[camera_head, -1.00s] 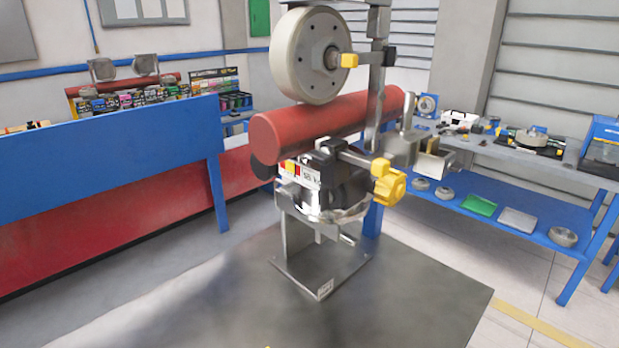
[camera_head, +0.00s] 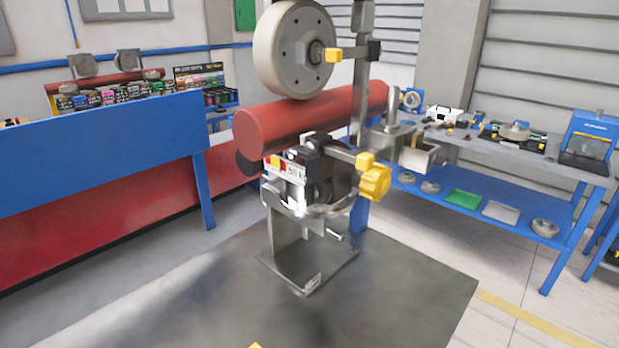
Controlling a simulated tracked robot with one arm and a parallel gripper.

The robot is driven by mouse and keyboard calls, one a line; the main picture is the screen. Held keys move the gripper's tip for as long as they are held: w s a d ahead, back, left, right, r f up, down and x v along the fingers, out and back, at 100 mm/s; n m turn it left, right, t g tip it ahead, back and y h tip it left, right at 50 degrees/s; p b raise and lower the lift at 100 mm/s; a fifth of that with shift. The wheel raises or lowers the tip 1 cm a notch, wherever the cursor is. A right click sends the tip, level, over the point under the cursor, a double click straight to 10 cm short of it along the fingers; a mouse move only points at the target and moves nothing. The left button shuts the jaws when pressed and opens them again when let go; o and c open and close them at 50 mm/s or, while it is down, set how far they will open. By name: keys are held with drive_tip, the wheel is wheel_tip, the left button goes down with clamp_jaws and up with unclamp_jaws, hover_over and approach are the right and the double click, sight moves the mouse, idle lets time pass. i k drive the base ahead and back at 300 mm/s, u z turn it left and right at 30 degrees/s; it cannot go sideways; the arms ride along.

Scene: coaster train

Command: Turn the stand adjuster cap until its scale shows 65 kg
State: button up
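The stand stands on a dark grey plate (camera_head: 190,290). It carries a dark housing (camera_head: 340,185) below a red tube (camera_head: 300,115). A yellow star-shaped knob (camera_head: 375,182) sits on the housing's right side, and a smaller yellow cap (camera_head: 365,160) is just above it. I cannot tell for sure which one is the adjuster cap. A small white scale label (camera_head: 294,172) with dark characters is on the housing's front left; its value is too small and blurred to read surely.
A pale wheel (camera_head: 295,48) rests above the tube, with another yellow knob (camera_head: 333,55) on its axle. A blue panel (camera_head: 110,150) is at left. A blue bench (camera_head: 470,205) with trays and tools is at right. The air in front of the stand looks clear.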

sight(374, 184)
drive_tip(key=u, duration=2.05)
drive_tip(key=k, duration=1.3)
drive_tip(key=z, duration=1.75)
drive_tip(key=i, duration=1)
